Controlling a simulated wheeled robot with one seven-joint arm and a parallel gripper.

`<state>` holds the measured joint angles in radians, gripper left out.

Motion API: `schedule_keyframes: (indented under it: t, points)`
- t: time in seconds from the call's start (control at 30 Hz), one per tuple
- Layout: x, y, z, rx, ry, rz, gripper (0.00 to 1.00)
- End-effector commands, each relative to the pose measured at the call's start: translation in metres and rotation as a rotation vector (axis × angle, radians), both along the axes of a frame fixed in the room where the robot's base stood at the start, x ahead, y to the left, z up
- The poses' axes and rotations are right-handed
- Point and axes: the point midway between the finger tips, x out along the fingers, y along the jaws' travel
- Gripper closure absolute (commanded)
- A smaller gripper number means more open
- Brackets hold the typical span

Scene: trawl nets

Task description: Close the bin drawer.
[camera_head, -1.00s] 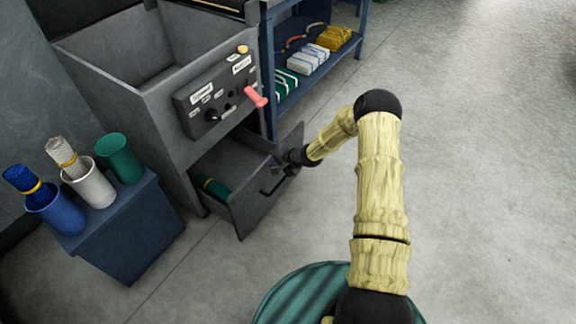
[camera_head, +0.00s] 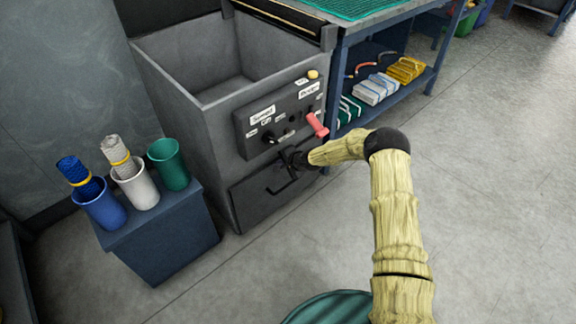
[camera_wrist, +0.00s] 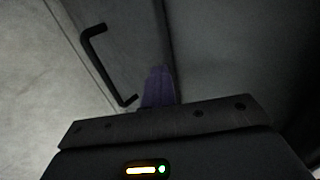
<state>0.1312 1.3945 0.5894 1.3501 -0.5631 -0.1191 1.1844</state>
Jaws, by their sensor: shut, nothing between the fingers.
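The bin drawer (camera_head: 262,203) is at the bottom of the grey bin cabinet, and its front looks flush or nearly flush with the cabinet. Its black bar handle (camera_head: 283,186) shows on the front, and the handle also shows in the wrist view (camera_wrist: 103,62). My gripper (camera_head: 299,161) is at the upper right part of the drawer front, beside the handle. In the wrist view my gripper (camera_wrist: 158,85) shows its purple fingers together and empty, against or very close to the drawer front. The drawer's inside is hidden.
The control panel (camera_head: 282,115) with a red lever (camera_head: 317,125) sits just above my gripper. A blue stand (camera_head: 165,245) with blue, white and green cups is left. A blue shelf table (camera_head: 335,75) holds net bundles at the right. The floor at right is clear.

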Motion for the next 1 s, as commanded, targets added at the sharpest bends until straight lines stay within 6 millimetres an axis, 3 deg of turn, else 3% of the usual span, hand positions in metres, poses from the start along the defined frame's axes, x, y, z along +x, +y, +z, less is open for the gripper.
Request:
schedule_keyframes:
  t: [0.57, 0.87, 1.0]
  points:
    - [0.002, 0.006, 0.006, 0.012, -0.015, 0.001, 1.00]
    - [-0.024, -0.022, 0.007, 0.004, -0.002, 0.008, 1.00]
    - [-0.037, -0.035, 0.027, 0.002, -0.004, 0.010, 1.00]
